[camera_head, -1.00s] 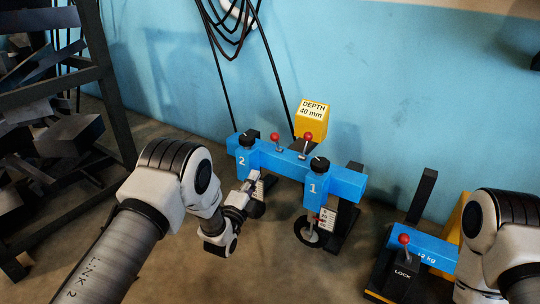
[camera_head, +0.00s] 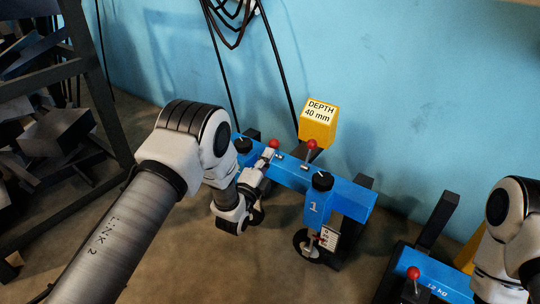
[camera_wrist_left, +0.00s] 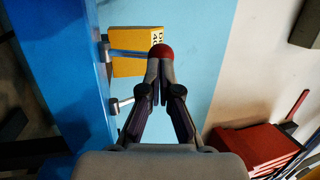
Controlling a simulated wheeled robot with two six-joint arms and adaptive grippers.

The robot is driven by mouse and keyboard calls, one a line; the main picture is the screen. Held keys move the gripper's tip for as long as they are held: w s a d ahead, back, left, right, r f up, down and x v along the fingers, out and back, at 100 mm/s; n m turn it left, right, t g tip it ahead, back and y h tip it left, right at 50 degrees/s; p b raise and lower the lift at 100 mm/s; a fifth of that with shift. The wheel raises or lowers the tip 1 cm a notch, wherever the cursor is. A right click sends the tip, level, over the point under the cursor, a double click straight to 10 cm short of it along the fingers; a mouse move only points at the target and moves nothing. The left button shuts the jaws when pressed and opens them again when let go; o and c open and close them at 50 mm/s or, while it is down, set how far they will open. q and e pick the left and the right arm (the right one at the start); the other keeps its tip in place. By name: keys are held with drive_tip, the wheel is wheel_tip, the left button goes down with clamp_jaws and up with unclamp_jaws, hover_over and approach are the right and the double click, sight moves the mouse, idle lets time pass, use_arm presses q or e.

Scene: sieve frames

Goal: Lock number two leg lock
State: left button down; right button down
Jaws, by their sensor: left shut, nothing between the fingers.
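A blue beam (camera_head: 288,172) carries two levers with red knobs, the left knob (camera_head: 274,143) and the right knob (camera_head: 312,144). Leg 1 (camera_head: 315,208) shows; leg 2 and its number are mostly hidden behind my left arm, with its black dial (camera_head: 243,145) in sight. My left gripper (camera_head: 267,155) is shut and empty, close to the left knob. In the left wrist view its fingertips (camera_wrist_left: 160,68) are at a red knob (camera_wrist_left: 164,52), apparently touching or just in front; I cannot tell which. My right gripper is out of view.
A yellow depth box (camera_head: 318,124) marked 40 mm stands behind the beam. A blue and black unit with a red-knobbed lever (camera_head: 413,273) is at lower right, beside my right arm. A dark rack (camera_head: 90,74) stands left; the blue wall is behind.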

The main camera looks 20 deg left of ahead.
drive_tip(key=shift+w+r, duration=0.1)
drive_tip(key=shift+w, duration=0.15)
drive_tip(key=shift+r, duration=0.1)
